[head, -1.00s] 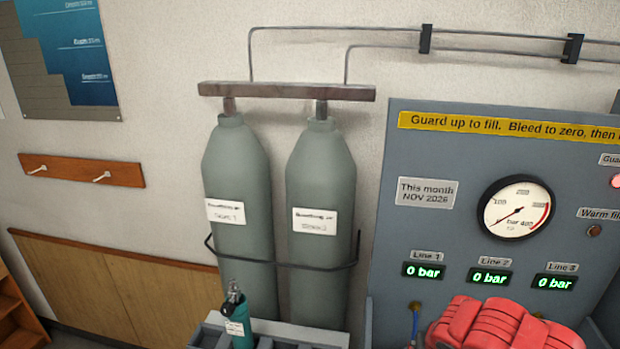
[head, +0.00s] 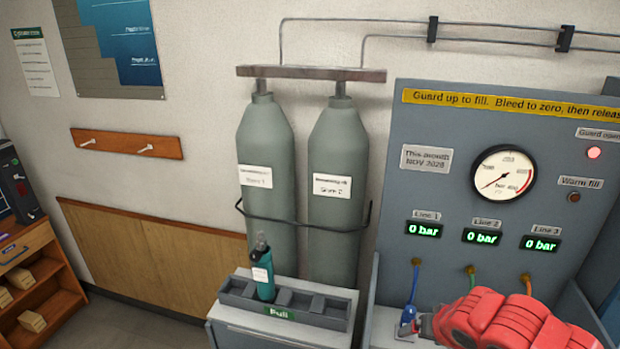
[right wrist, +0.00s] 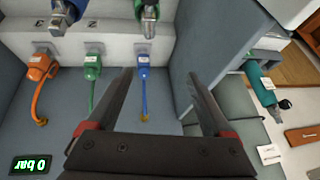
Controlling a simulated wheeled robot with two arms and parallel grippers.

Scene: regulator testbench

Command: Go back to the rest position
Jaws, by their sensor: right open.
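My right gripper (head: 412,327) is at the lower right of the head view, below the panel, at the end of my red arm. The right wrist view shows its two dark fingers (right wrist: 161,75) spread apart with nothing between them. A blue hose (right wrist: 144,95) with a blue fitting shows beyond the gap between them; whether the fingers touch anything there I cannot tell. My left gripper is not in view. A small teal cylinder (head: 264,278) stands in the grey rack (head: 235,300) labelled "Full".
Green (right wrist: 92,68) and orange (right wrist: 38,70) fittings sit beside the blue one. The grey gauge panel (head: 430,270) shows 0 bar on its three lines and a lit red guard lamp (head: 594,153). Two tall grey cylinders (head: 335,235) stand behind the rack. A wooden shelf (head: 55,300) is at left.

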